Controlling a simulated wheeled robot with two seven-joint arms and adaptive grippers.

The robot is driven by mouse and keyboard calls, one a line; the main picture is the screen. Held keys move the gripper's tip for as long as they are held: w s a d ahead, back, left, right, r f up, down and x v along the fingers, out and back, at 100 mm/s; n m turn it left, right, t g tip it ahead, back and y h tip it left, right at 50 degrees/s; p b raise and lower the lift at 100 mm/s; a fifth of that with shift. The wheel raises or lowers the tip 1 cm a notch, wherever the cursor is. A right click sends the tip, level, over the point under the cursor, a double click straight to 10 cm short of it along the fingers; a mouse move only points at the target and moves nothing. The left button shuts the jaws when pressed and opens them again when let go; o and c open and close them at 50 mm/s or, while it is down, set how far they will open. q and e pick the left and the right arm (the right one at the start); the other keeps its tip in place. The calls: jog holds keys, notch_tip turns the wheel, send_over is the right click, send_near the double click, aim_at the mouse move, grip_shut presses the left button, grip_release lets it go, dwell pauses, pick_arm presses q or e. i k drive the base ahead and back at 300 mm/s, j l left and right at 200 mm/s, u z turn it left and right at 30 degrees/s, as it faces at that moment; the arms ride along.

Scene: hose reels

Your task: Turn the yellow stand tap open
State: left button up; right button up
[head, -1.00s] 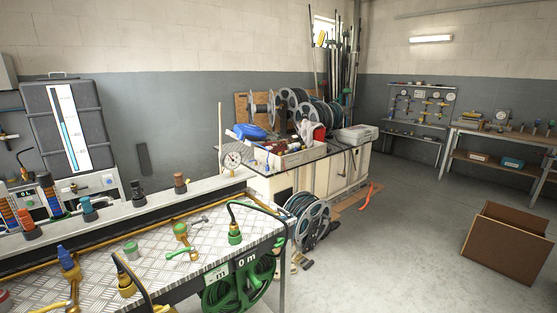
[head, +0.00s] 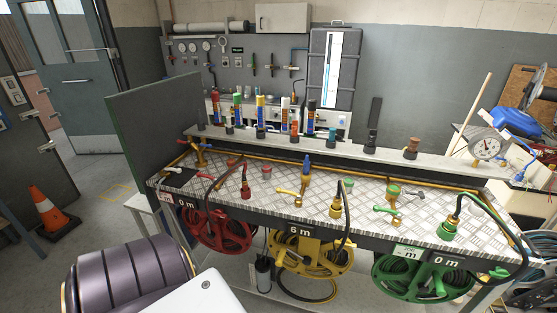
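The yellow stand tap (head: 305,184) stands on the chequer-plate bench in the middle of the head view. The yellow reel (head: 318,258) hangs below, under a panel reading 6 m. Neither gripper is in view. Only parts of my own arm show at the bottom left, apart from the tap.
The bench (head: 365,215) also carries a red fitting (head: 245,185) and a green-lever tap (head: 392,193). Red (head: 218,229) and green (head: 410,275) reels hang below it. A green-grey panel (head: 155,130) stands at the bench's left end. A traffic cone (head: 52,212) is on the left floor.

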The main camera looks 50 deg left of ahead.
aim_at(278, 190)
jog(key=u, duration=1.45)
